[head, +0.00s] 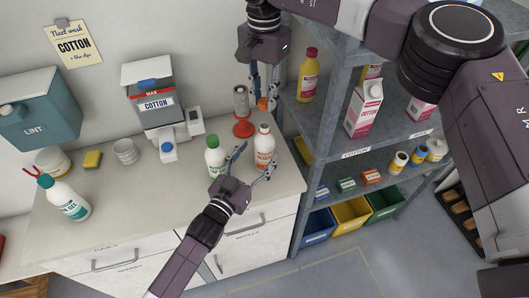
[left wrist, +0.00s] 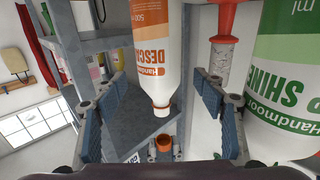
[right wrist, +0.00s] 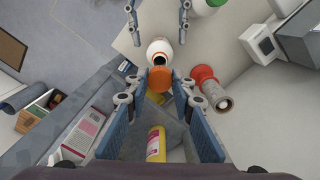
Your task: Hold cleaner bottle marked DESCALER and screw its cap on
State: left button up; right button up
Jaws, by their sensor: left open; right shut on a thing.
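The DESCALER bottle (head: 264,143), white with an orange label, stands upright on the counter. It is uncapped; its dark open mouth shows in the right wrist view (right wrist: 157,55). My left gripper (head: 252,161) is open, with its fingers on either side of the bottle; the label shows between them in the left wrist view (left wrist: 153,40). My right gripper (head: 264,101) points down, shut on the orange cap (right wrist: 160,79).
A green-capped bottle (head: 215,158) stands close left of the DESCALER bottle. A red-based stand with a grey cylinder (head: 243,127) is just behind. The grey shelf unit (head: 328,122) is close on the right. The counter front (head: 150,215) is clear.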

pick_arm(q)
jog(key=shift+x, duration=2.35)
jog(key=shift+s, duration=0.1)
grip_shut()
pick_arm(e)
send_over(264, 126)
jog(key=shift+w+f, duration=0.1)
jog(key=shift+f, duration=2.4)
jog(key=shift+f, duration=0.9)
jog(key=shift+f, duration=0.55)
